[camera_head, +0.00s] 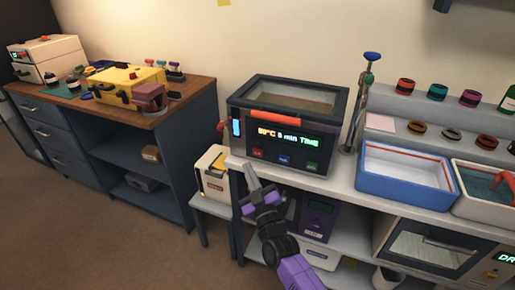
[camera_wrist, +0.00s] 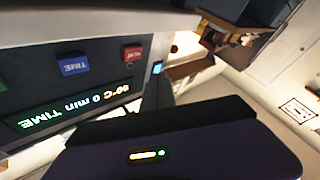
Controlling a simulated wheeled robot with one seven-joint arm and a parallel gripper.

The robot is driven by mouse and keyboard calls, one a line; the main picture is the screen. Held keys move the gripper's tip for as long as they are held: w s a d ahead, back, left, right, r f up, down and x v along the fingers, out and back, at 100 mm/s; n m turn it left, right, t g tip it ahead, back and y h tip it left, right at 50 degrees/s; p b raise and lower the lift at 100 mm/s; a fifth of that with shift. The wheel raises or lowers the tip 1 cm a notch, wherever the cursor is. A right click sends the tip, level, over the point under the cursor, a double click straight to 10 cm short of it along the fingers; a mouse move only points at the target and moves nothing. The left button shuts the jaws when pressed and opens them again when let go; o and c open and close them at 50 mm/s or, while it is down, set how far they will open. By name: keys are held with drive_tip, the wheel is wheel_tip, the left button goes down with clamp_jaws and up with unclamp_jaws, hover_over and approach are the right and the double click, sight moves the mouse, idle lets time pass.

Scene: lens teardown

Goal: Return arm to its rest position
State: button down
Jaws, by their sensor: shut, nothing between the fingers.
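My gripper (camera_head: 249,174), at the end of my purple and dark grey arm, is raised in front of the bench. It is shut and holds nothing. In the head view it shows just below the left front of a dark box-shaped machine (camera_head: 290,157). The machine has a clear-topped lid, a red handle and a lit display reading "0 min TIME". In the wrist view the dark fingers (camera_wrist: 157,92) point toward the machine's side, and its panel (camera_wrist: 65,75) fills the left. I cannot tell the exact gap between fingers and machine.
A yellow and white container (camera_head: 216,178) stands on a low stand left of the bench. A metal post (camera_head: 357,110), a blue tray (camera_head: 402,202) and a white tray (camera_head: 458,208) are to the right. A purple device (camera_head: 316,218) sits on the lower shelf. Floor at left is clear.

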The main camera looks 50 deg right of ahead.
drive_tip(key=shift+s+a+p, duration=0.25)
drive_tip(key=shift+a+p, duration=0.25)
drive_tip(key=shift+a, duration=0.1)
idle(0.3)
